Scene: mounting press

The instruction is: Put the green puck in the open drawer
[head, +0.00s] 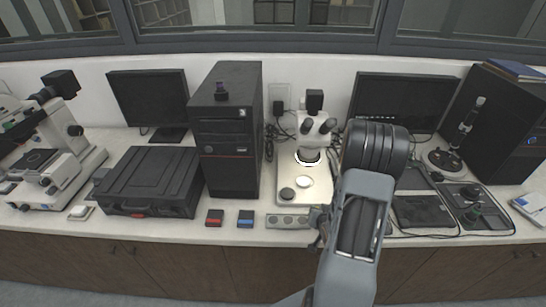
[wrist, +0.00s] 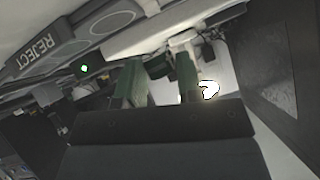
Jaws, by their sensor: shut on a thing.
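My gripper (wrist: 158,72) is shut, with its two greenish fingers on either side of a small dark piece. That piece, which I take to be the green puck (wrist: 157,67), is shaded and mostly hidden. In the head view, my gripper's tips are largely hidden by my own arm, near the bench's front edge and the grey strip with round recesses (head: 287,221). A strip with round recesses marked REJECT (wrist: 75,48) shows at upper left in the wrist view. I cannot make out an open drawer in either view.
A microscope (head: 305,150) stands behind the strip. Red (head: 214,217) and blue (head: 246,218) small boxes lie left of it. A black computer tower (head: 228,130) and a black case (head: 150,180) stand further left. Dark trays (head: 425,212) lie on the right.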

